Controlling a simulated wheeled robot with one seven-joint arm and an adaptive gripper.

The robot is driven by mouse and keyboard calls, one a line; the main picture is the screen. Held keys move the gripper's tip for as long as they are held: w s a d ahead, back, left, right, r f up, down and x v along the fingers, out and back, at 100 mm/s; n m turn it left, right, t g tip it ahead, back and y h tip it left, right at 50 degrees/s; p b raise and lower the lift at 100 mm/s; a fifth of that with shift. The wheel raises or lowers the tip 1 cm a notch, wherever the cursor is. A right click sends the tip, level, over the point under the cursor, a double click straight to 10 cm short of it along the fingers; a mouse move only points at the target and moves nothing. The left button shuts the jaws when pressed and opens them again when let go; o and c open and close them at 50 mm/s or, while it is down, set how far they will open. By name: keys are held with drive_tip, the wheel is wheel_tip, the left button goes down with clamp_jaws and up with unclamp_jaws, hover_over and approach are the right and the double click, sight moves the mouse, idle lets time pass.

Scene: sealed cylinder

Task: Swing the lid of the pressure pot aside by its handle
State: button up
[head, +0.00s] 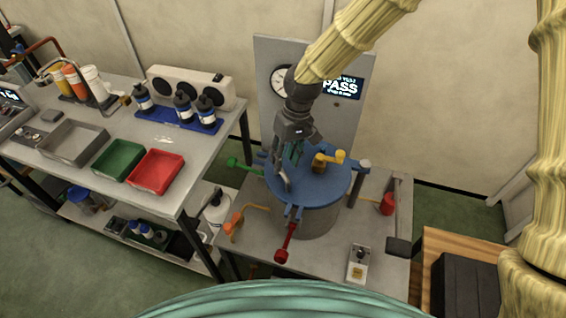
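The pressure pot (318,221) has a grey round body and stands on a grey table at the middle right. Its blue lid (325,188) lies flat on top of the pot. My gripper (287,168) points down over the left part of the lid. A grey curved piece shows by its fingertips; I cannot tell whether it is the lid's handle or a finger. The view is too small to show whether the fingers are closed on anything. A yellow fitting (327,160) sits on the lid, right of my gripper. A red-handled clamp (286,244) hangs at the front rim and a green-handled one (244,165) sticks out left.
Behind the pot stands a panel with a gauge and a PASS display (341,87). An orange bent lever (238,221), a red knob (388,203) and a small switch box (358,266) are around the pot. A bench with trays (156,173) is at left.

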drive_tip(key=shift+s+a+f+p, duration=0.1)
drive_tip(key=shift+a+f+p, duration=0.1)
drive_tip(key=shift+f, duration=0.7)
drive_tip(key=shift+s+a+f+p, duration=0.1)
drive_tip(key=shift+f+p, duration=0.05)
drive_tip(key=shift+f, duration=0.75)
clamp_jaws()
